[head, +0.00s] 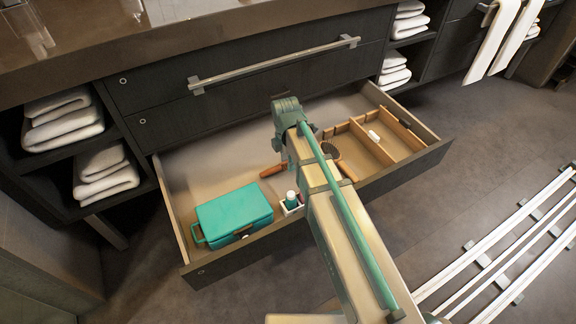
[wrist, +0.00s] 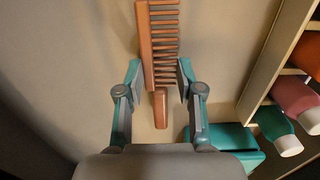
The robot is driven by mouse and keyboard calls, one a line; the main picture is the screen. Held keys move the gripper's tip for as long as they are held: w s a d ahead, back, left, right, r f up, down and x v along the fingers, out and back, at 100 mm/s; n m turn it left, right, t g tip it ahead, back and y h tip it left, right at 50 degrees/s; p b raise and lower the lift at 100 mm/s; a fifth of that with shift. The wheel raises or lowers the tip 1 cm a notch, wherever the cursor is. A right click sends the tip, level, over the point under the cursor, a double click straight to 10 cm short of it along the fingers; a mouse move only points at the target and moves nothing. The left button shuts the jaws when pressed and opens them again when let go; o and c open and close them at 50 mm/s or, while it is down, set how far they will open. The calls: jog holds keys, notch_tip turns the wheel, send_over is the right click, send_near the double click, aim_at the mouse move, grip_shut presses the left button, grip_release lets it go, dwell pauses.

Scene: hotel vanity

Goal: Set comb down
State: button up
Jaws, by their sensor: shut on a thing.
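The comb is orange-brown with a row of teeth. In the wrist view the comb (wrist: 146,45) lies lengthwise between the two fingers of my gripper (wrist: 162,78), its teeth toward the right and its narrow handle toward the palm. My gripper is shut on it. In the head view part of the comb (head: 272,170) shows over the open drawer's floor (head: 235,160), just behind the teal box, and my arm hides much of my gripper. I cannot tell whether the comb touches the drawer floor.
A teal box (head: 233,213) stands in the drawer's front left. A small white caddy (head: 291,206) with a bottle is beside it. A wooden divider (head: 372,146) holds a white item at right; a round dark brush (head: 330,150) lies near it. The drawer's back left floor is clear.

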jog(key=shift+f, duration=0.8)
jog(key=shift+r, duration=0.1)
jog(key=o, duration=1)
jog(key=shift+c, duration=0.2)
notch_tip(320, 180, up, 12)
jog(key=p, duration=0.4)
jog(key=shift+s+a, duration=0.15)
jog(key=shift+p, duration=0.3)
